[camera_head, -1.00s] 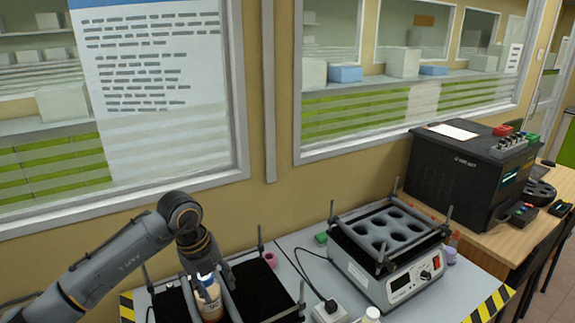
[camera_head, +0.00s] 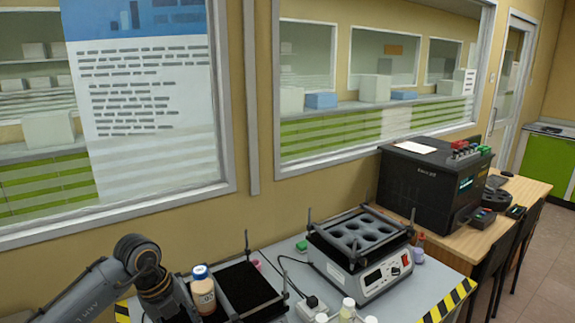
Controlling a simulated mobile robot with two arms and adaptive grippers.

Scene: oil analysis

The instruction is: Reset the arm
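My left arm comes in from the lower left, and its gripper (camera_head: 170,306) points down at the bottom edge of the view. Its fingertips are hidden, so I cannot tell whether it is open or shut. A bottle with a blue cap and an orange-brown body (camera_head: 203,291) stands upright just right of the gripper, at the black rack (camera_head: 247,285). The gripper looks apart from the bottle. My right gripper is not in view.
A heater block with round wells (camera_head: 362,250) stands to the right on the grey table. Several white-capped bottles (camera_head: 348,307) stand at the front edge. A black analyser (camera_head: 428,188) sits on a wooden table farther right. A white plug (camera_head: 312,305) and cable lie between rack and heater.

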